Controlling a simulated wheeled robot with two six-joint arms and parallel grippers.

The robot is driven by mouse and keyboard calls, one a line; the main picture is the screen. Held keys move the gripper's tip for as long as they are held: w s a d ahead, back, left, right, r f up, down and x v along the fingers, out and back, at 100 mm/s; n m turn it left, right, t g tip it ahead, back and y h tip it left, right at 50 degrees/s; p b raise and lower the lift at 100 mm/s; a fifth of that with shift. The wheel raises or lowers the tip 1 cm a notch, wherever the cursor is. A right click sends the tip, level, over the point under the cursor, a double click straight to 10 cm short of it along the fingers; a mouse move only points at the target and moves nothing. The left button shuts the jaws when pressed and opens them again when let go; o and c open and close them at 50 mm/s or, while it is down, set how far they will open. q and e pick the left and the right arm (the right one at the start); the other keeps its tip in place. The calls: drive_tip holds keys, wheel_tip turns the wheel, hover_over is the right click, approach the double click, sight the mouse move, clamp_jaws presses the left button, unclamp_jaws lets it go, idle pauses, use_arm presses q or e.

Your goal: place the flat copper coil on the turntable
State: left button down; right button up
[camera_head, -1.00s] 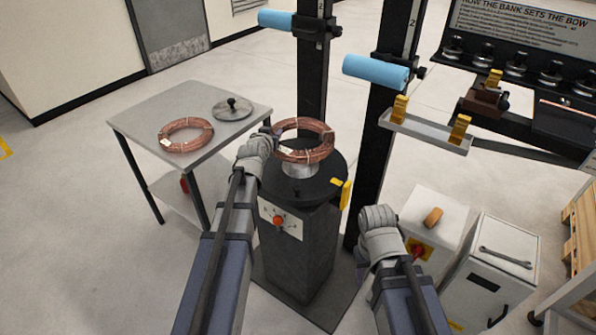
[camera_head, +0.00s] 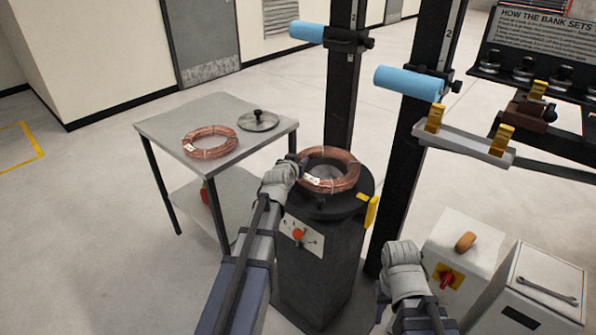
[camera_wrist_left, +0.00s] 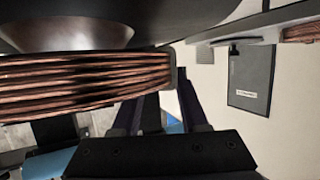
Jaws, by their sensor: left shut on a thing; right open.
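My left gripper (camera_head: 302,166) is shut on the near left side of a flat copper coil (camera_head: 342,184). The coil is roughly level over the black turntable (camera_head: 349,206), which stands on a dark pedestal. In the left wrist view the coil's stacked turns (camera_wrist_left: 80,85) sit at the fingers. The pale tapered hub (camera_wrist_left: 65,37) and the dark disc show above the coil there, with a gap between coil and disc. The coil partly hides the hub, so how far it surrounds it is unclear. My right gripper (camera_head: 402,250) is open and empty, right of the pedestal.
A second copper coil (camera_head: 209,153) and a round lid with a black knob (camera_head: 258,121) lie on the grey side table (camera_head: 180,108). Black posts with blue rollers (camera_head: 409,84) stand behind the turntable. White cabinets (camera_head: 540,290) stand at the right.

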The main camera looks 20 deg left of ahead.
use_arm(q)
wheel_tip(320, 180, down, 3)
drive_tip(key=shift+r+b, duration=0.1)
drive_tip(key=shift+b, duration=1)
drive_tip(key=shift+r, duration=0.1)
drive_tip(key=shift+c, duration=2.2)
unclamp_jaws()
drive_tip(key=shift+s, duration=0.15)
drive_tip(key=p+v, duration=0.4)
drive_tip(key=v, duration=0.7)
drive_tip(key=shift+d+r, duration=0.1)
drive_tip(key=shift+s+r, duration=0.1)
drive_tip(key=shift+s, duration=0.25)
